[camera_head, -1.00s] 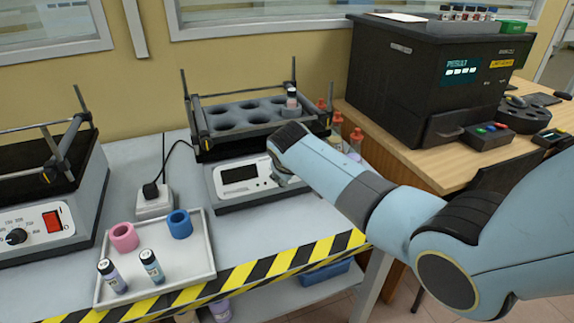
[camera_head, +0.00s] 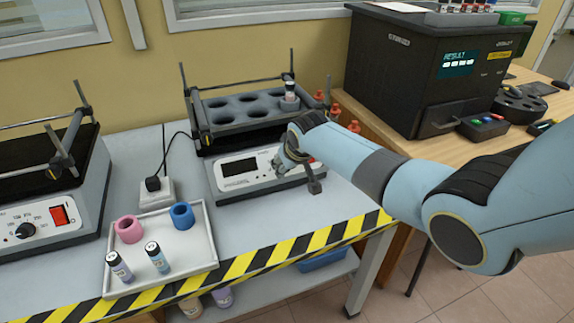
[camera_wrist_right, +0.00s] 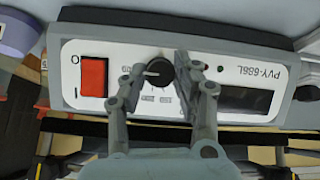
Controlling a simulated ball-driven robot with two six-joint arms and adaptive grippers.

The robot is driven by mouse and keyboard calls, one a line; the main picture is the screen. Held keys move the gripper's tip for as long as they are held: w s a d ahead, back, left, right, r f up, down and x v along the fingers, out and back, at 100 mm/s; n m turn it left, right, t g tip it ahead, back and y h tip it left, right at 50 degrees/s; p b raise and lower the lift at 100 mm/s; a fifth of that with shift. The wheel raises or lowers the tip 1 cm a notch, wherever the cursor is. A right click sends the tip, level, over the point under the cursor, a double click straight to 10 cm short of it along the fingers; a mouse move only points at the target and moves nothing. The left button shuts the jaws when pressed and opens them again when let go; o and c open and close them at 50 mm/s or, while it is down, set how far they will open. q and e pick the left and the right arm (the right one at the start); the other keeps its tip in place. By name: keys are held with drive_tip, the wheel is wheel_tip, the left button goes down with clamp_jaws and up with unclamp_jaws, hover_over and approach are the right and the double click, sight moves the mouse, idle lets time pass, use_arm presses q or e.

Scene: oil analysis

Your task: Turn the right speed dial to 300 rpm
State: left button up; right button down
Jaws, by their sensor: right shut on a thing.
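The right shaker's white front panel (camera_head: 245,176) has a dark display (camera_wrist_right: 245,100) and a red power switch (camera_wrist_right: 94,77). The right speed dial (camera_wrist_right: 160,72) is a round black knob between the switch and the display, with a light pointer mark aimed left in the upside-down right wrist view. My right gripper (camera_wrist_right: 158,80) has one finger on each side of the dial and is shut on it. In the head view the right gripper (camera_head: 284,163) hides the dial. The scale numbers are too blurred to read. My left gripper is in neither view.
A rack (camera_head: 245,124) with a vial sits on top of the right shaker. A second shaker with its own dial (camera_head: 25,231) stands at the left. A white tray (camera_head: 188,257) with vials and pink and blue rings lies between them.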

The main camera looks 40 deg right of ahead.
drive_tip(key=shift+s+a+f, duration=0.1)
drive_tip(key=shift+f, duration=0.05)
drive_tip(key=c, duration=1)
unclamp_jaws()
drive_tip(key=v, duration=1.2)
